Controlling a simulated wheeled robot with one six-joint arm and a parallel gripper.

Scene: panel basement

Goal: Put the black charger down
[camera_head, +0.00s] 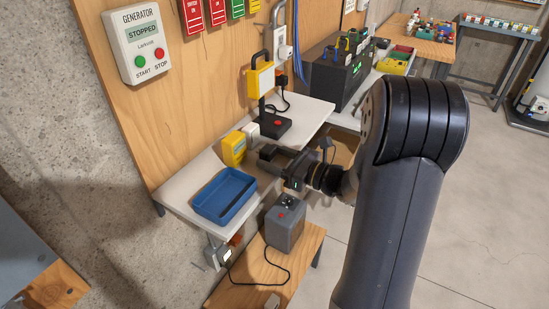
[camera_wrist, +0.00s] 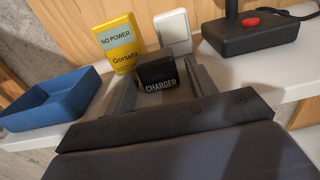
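The black charger (camera_wrist: 158,74), labelled CHARGER, sits between the two fingers of my gripper (camera_wrist: 163,82) in the wrist view. In the head view my gripper (camera_head: 277,157) is over the white shelf (camera_head: 184,186), right of the small yellow box. The charger is hard to make out there among the dark fingers. Whether its underside touches the shelf cannot be told.
A blue tray (camera_head: 224,195) lies left of my gripper. A yellow NO POWER box (camera_wrist: 118,45) and a white socket box (camera_wrist: 175,32) stand behind the charger. A black stand with a red button (camera_head: 275,124) is farther back. A grey box (camera_head: 285,224) stands below, on a wooden bench.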

